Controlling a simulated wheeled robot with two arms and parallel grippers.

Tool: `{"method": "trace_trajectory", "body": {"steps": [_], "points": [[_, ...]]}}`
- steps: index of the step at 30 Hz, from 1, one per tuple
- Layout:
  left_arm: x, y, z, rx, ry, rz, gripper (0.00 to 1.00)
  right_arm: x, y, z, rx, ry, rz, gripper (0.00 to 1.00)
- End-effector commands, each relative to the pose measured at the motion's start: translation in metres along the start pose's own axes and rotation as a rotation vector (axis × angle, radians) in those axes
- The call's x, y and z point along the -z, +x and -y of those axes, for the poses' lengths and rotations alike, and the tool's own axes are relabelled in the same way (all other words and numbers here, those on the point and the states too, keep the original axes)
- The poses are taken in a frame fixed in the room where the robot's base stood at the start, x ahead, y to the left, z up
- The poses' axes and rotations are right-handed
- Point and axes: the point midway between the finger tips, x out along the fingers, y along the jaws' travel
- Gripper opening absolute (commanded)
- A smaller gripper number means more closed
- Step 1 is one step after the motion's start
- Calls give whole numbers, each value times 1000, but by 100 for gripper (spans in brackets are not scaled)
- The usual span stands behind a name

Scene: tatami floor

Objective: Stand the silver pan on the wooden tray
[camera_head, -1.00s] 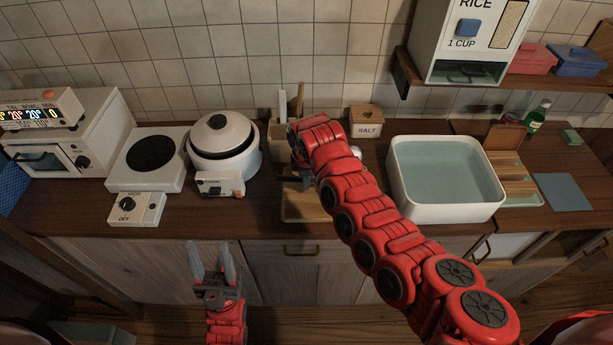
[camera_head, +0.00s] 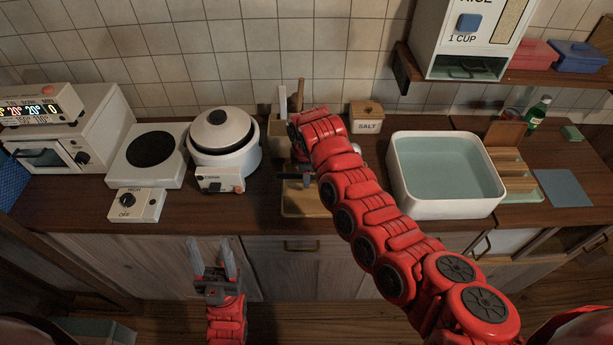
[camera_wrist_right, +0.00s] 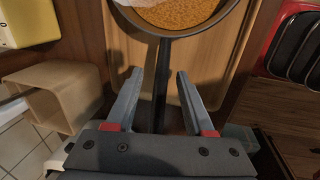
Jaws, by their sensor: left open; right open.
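The silver pan (camera_wrist_right: 180,33), with a grainy orange-brown filling, is cut off by the top of the right wrist view. Its dark handle (camera_wrist_right: 162,85) runs down between the fingers of my right gripper (camera_wrist_right: 158,73), which is open, with a gap on each side. The pan lies over the wooden tray (camera_wrist_right: 205,70); I cannot tell whether it rests flat there. In the head view the tray (camera_head: 303,207) shows at the counter's front, and my right arm hides most of the pan. My left gripper (camera_head: 210,243) is open and empty, in front of the cabinets.
A white rice cooker (camera_head: 224,150) and a hotplate (camera_head: 150,158) stand left of the tray. A utensil holder (camera_head: 279,132) and a salt box (camera_head: 366,118) are behind. A water-filled basin (camera_head: 447,207) stands to the right.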

Motion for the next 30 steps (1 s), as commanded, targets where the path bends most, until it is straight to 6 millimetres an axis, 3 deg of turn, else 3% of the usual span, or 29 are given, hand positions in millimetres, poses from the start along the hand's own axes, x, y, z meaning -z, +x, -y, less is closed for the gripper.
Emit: {"method": "trace_trajectory", "body": {"steps": [9,15,30], "points": [[-5,-30,-1,0,0,0,53,1,-65,0,-6,1,-5,53],[-6,-33,-2,0,0,0,53,0,-100,-1,-2,1,-3,53],[-6,-34,-2,0,0,0,53,0,-108,1,2,1,-1,53]]}}
